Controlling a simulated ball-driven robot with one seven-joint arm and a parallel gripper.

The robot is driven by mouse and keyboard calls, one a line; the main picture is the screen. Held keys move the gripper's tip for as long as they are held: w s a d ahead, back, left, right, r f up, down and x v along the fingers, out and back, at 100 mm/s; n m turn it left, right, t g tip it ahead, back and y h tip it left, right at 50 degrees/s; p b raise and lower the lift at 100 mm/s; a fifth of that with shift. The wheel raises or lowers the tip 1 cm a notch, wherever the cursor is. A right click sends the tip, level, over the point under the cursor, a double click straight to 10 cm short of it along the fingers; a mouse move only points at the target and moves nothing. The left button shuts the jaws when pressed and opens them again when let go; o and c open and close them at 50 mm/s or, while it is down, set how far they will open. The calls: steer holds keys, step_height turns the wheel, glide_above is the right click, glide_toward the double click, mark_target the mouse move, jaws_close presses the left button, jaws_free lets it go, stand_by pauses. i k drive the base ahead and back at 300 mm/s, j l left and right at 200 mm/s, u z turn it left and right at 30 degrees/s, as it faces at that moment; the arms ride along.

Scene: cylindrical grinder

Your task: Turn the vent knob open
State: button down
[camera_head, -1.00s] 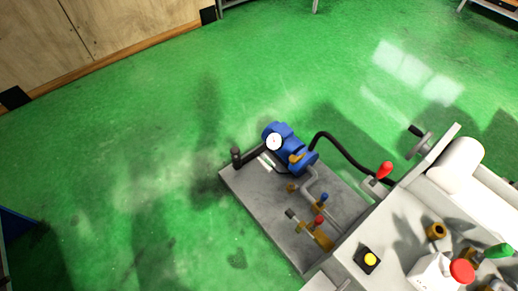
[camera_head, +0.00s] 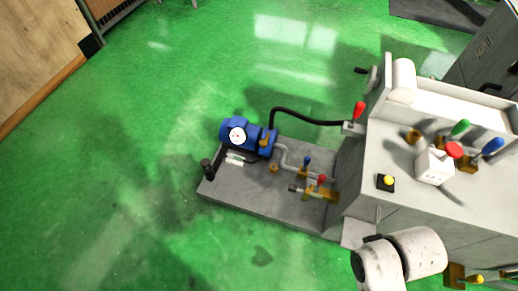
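Several small knobs and levers are in view, and I cannot tell which is the vent knob. On the low grey base plate (camera_head: 262,203), a small blue handle (camera_head: 307,161) and a small red handle (camera_head: 321,180) sit on brass fittings by the grey pipes. On the grey machine top, there are a red round knob (camera_head: 454,150) on a white block (camera_head: 433,167), a green lever (camera_head: 460,129), a blue lever (camera_head: 493,146) and a yellow button (camera_head: 388,180). A red lever (camera_head: 359,111) stands at the machine's edge. My gripper is not in view.
A blue pump motor (camera_head: 235,131) with a round white-faced gauge stands on the plate, and a black hose (camera_head: 305,120) runs from it to the machine (camera_head: 395,150). The green floor (camera_head: 110,190) is clear on the left. A wooden wall panel (camera_head: 35,55) stands at upper left.

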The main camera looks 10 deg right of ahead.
mark_target(263, 142)
steer(key=i+j, duration=0.3)
steer(key=i, duration=0.2)
steer(key=i+j, duration=0.25)
steer(key=i, duration=0.3)
steer(key=i+j+u, duration=0.1)
steer(key=i+j, duration=0.2)
steer(key=i, duration=0.2)
